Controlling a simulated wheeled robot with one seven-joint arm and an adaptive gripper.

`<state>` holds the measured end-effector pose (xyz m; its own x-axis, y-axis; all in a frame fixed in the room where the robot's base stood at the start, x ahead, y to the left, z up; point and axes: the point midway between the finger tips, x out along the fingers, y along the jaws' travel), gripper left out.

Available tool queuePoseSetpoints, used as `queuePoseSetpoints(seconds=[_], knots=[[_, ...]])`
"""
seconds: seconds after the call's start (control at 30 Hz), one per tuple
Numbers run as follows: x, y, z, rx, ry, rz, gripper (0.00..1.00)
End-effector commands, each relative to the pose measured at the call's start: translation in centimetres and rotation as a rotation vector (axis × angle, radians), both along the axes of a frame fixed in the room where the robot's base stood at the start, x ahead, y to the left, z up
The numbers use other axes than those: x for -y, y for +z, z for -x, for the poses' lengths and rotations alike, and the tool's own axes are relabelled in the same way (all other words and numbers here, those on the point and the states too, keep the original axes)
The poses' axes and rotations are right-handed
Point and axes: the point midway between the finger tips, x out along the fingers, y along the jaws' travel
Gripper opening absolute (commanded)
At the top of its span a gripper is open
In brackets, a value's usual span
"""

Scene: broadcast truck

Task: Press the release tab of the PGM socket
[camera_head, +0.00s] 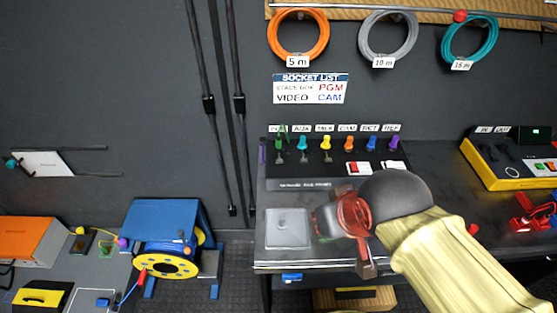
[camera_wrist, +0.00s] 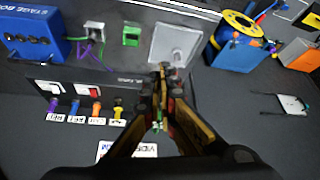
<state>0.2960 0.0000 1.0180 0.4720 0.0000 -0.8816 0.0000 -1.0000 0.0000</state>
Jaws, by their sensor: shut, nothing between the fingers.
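A black panel (camera_head: 318,172) stands on the desk with a row of coloured plugs under small white labels. The leftmost label (camera_head: 278,129) is too small to read surely; a green plug (camera_head: 278,143) stands below it. I cannot make out a release tab there. In the wrist view, purple, blue, orange and yellow plugs (camera_wrist: 118,104) show left of my gripper (camera_wrist: 163,72), and a green bit (camera_wrist: 157,126) shows between its fingers. In the head view my gripper (camera_head: 324,221) hangs in front of the panel, above the desk's front part, apart from the plugs. It is shut and empty.
A grey plate (camera_head: 287,228) lies on the desk beside my gripper. The wall sign (camera_head: 311,88) lists PGM. Black rods stand left of the desk; a blue cable reel (camera_head: 165,240) is further left. A yellow and black box (camera_head: 510,157) stands at the right.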

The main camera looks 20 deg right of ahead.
Motion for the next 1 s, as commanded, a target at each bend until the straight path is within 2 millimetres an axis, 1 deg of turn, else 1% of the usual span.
queuePoseSetpoints(seconds=[0.07, 0.27, 0.47, 0.57, 0.67, 0.77, 0.87, 1.0], knots=[[0.0, 0.2, 0.0, 0.0, -0.001, 0.0, 0.0], [0.4, 1.8, -0.2, -0.027, -0.016, 0.0, 0.0], [1.4, 2.1, -0.7, -0.165, -0.045, 0.002, 0.0], [2.5, 2.2, -1.3, -0.236, -0.052, 0.028, 0.0], [4.0, 2.3, -2.5, -0.284, -0.05, 0.068, 0.0], [5.8, 2.4, -4.2, -0.313, -0.032, 0.12, 0.0], [7.7, 2.3, -6.3, -0.327, 0.001, 0.179, 0.0], [10.3, 1.9, -9.9, -0.322, 0.079, 0.266, 0.0]])
